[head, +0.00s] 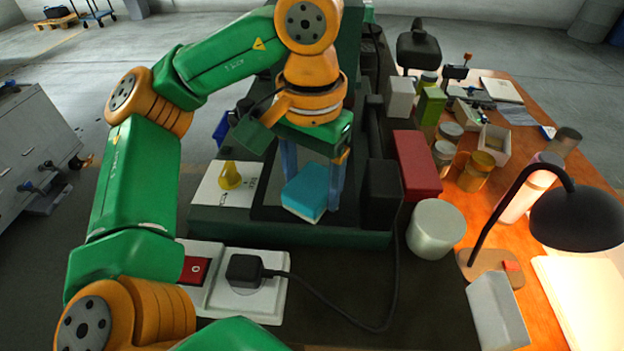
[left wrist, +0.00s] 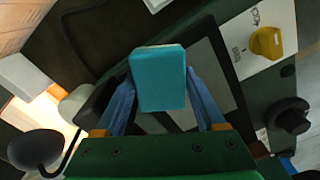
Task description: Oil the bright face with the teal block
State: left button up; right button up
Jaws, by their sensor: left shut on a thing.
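The teal block (head: 306,188) has a pale layer along its lower edge. It is held between the blue fingers of my left gripper (head: 312,185), above the dark top of the green machine (head: 290,233). In the left wrist view the block (left wrist: 158,78) sits between the two fingertips (left wrist: 158,90). My right gripper is not in view.
A yellow knob (head: 230,176) stands left of the block. A black plug (head: 244,269) and cable lie in front. A red box (head: 416,166), a pale cylinder (head: 436,229), several jars and a lit black lamp (head: 578,217) stand on the right.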

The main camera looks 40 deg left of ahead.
pick_arm(q)
jog(key=shift+f+b, duration=0.65)
jog(key=shift+f, duration=0.25)
